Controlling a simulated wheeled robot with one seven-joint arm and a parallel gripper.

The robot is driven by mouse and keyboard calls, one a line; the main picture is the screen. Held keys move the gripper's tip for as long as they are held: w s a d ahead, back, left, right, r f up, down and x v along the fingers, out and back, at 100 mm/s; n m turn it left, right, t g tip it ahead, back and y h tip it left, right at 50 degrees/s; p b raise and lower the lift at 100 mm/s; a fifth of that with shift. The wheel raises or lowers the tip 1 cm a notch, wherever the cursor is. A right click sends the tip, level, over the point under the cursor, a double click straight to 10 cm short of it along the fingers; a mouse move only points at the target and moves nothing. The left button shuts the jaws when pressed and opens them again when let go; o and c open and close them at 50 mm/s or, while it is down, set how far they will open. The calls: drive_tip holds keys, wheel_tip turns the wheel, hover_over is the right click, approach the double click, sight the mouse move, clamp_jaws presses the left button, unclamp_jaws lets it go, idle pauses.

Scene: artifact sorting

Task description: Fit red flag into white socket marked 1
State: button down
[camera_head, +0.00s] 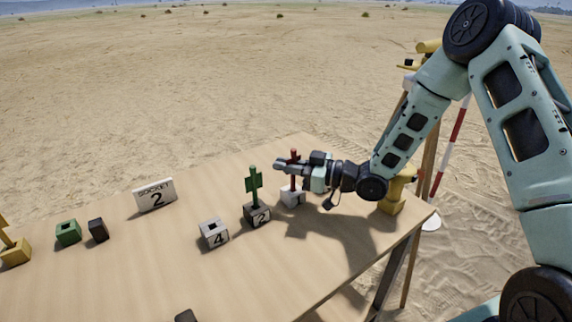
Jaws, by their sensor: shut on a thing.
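The red flag (293,181) is upright, its pole showing above and below my gripper. My gripper (287,163) reaches in from the right and is shut on the red flag, hiding part of it. The white socket (292,199) is a small block directly under the flag. The flag's lower end meets the socket's top in the picture; how deep it sits I cannot tell. The mark on this socket's face is too small to read surely.
A green flag (253,181) stands in a dark socket marked 2 (257,214), close left. A grey-white socket marked 4 (214,235), a "SOCKET 2" sign (154,195), a green block (68,233) and a black block (98,230) lie further left. The table's front middle (290,270) is clear.

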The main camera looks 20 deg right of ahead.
drive_tip(key=shift+f, duration=0.15)
drive_tip(key=c, duration=1.4)
unclamp_jaws()
wheel_tip(320, 180, up, 10)
drive_tip(key=shift+a, duration=0.1)
drive_tip(key=s+a+f+m+g+h+p, duration=0.1)
drive_tip(key=s+a+m+g+h+p, duration=0.15)
drive_tip(key=s+a+h, duration=0.55)
drive_tip(key=s+d+r+g+h+p, duration=0.1)
drive_tip(key=s+g+h, duration=0.2)
drive_tip(key=s, duration=1)
drive_tip(key=s+d+r+g+h+p, duration=0.1)
drive_tip(key=s+g, duration=0.4)
drive_tip(key=s, duration=0.8)
drive_tip(key=shift+s+d+r+m+h+p, duration=0.15)
drive_tip(key=shift+s+d+m+h+p, duration=0.25)
drive_tip(key=shift+d+h+p, duration=0.5)
